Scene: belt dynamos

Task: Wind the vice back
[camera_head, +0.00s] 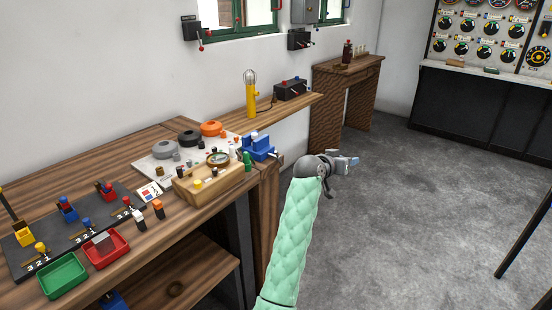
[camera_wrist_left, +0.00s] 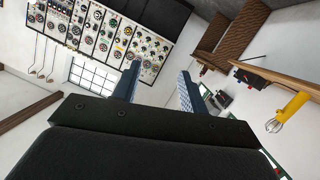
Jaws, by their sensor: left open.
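The blue vice (camera_head: 257,147) is fixed at the far right end of the near wooden bench, with a small grey handle end (camera_head: 277,154) sticking out on its right side. The exact jaw gap is too small to tell. My left gripper (camera_head: 350,162), on the green-sleeved arm, is in the air over the floor to the right of the vice, apart from it and pointing right. In the left wrist view its two blue fingers (camera_wrist_left: 158,88) stand apart with nothing between them. The vice does not show in the left wrist view. My right gripper is in neither view.
A wooden block with parts (camera_head: 210,185) sits close left of the vice. Behind it are a yellow lamp (camera_head: 251,97) and a shelf (camera_head: 295,103). Red (camera_head: 107,251) and green (camera_head: 63,277) trays lie on the near bench. Open floor (camera_head: 420,190) lies to the right.

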